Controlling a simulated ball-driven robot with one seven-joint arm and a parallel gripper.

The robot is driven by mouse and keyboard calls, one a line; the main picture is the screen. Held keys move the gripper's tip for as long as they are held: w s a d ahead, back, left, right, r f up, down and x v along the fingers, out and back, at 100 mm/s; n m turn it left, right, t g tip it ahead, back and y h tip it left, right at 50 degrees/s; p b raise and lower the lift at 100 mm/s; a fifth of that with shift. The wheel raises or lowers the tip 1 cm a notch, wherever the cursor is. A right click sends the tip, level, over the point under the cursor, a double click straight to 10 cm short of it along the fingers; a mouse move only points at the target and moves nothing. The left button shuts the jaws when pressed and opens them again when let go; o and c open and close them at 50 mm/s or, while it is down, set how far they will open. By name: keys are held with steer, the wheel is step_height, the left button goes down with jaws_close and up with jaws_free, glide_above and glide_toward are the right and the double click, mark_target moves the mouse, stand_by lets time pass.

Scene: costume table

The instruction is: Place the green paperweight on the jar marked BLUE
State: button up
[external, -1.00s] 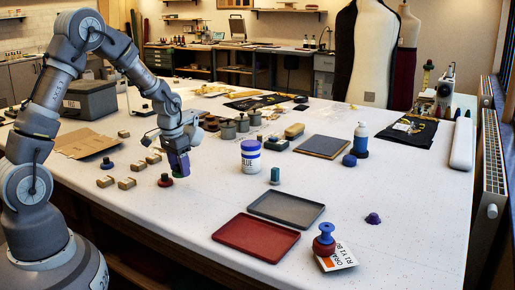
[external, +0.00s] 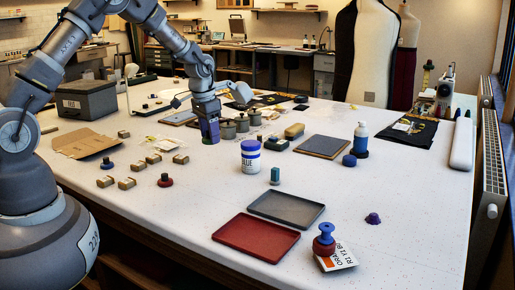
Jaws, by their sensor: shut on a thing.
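The jar marked BLUE (external: 251,160) stands upright on the table in the middle, white with a blue lid and a blue label. Its top is clear. My gripper (external: 210,134) points down to the left of the jar and a little farther back. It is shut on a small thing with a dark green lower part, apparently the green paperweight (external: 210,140). The fingers hide most of it, and I cannot tell how far it is above the table.
Several grey-green knobbed weights (external: 228,131) stand right of my gripper. A red knobbed piece (external: 165,181) and several small tan boxes (external: 126,183) lie at the left. A small teal block (external: 275,176) stands in front of the jar. Red (external: 256,238) and grey (external: 287,208) trays lie nearer.

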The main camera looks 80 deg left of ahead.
glide_above(252, 142)
steer(key=shift+s+d+f+p, duration=0.3)
steer(key=shift+f, duration=0.2)
steer(key=shift+f, duration=1.7)
steer(key=shift+f+b, duration=0.15)
steer(key=shift+b, duration=0.15)
steer(key=o, duration=1.2)
steer(key=shift+o, duration=0.2)
step_height(252, 142, up, 12)
steer(key=s+p, duration=0.1)
steer(key=shift+s+d, duration=0.15)
steer(key=shift+d, duration=0.1)
